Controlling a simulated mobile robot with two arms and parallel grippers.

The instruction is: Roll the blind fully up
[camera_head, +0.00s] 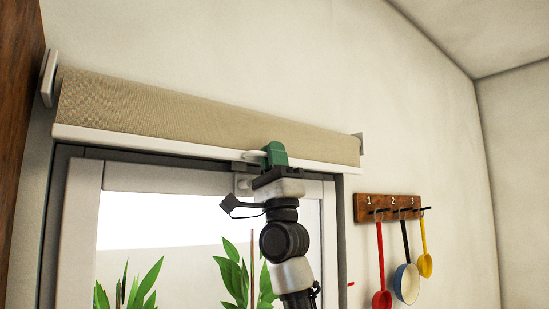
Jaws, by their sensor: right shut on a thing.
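The beige blind (200,112) is a thick roll above the window, with its white bottom bar (150,140) close under the roll. My right gripper (268,162) reaches up from below. It is shut on a green handle (276,153) at the bar, right of the middle. A short white piece shows beside the handle. My fingers hide part of the bar and handle. My left gripper is not in view.
The window frame (75,225) stands below the blind, with green plants (235,275) showing through the glass. At right, a wooden rack (385,207) holds hanging red, blue-white and yellow utensils. A dark wooden edge (20,110) stands at far left.

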